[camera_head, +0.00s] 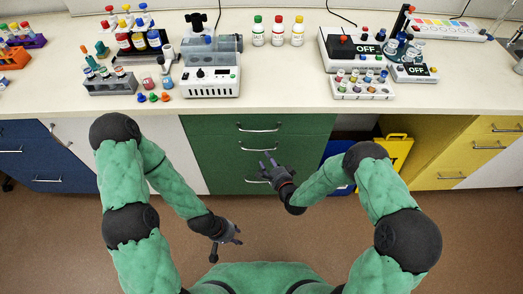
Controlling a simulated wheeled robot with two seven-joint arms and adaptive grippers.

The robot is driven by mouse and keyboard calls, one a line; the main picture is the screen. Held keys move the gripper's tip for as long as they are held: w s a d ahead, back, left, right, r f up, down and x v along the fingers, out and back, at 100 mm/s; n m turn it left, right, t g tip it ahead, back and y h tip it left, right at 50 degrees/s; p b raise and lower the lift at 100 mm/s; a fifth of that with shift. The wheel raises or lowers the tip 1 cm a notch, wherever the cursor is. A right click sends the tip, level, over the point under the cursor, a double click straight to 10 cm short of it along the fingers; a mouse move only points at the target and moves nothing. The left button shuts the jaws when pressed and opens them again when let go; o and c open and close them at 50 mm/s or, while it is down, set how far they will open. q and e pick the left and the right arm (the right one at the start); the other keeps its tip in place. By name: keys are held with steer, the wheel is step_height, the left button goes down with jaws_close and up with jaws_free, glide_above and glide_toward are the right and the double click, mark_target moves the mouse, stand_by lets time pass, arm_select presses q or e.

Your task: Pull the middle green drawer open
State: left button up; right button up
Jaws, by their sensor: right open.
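The green cabinet (215,160) stands under the bench with several stacked drawer parts. The middle green drawer (220,150) is shut, and its silver handle (258,149) runs level across its front. My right gripper (267,164) is open and empty, its two fingertips pointing up toward the cabinet just below that handle in the picture. It looks apart from the handle, but the depth gap is hard to judge. My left gripper (236,234) is low over the floor, away from the drawers. Its finger opening is too small to tell.
The white bench top (290,100) above holds a white device (210,82), bottles and racks. A blue cabinet (40,160) is at left and yellow drawers (470,155) at right. A yellow sign (397,150) stands in the open bay. The floor (300,230) ahead is clear.

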mark_target(262, 150)
steer(key=shift+b+x, duration=1.15)
steer(key=shift+x, duration=2.55)
steer(key=shift+f, duration=0.1)
jaws_close()
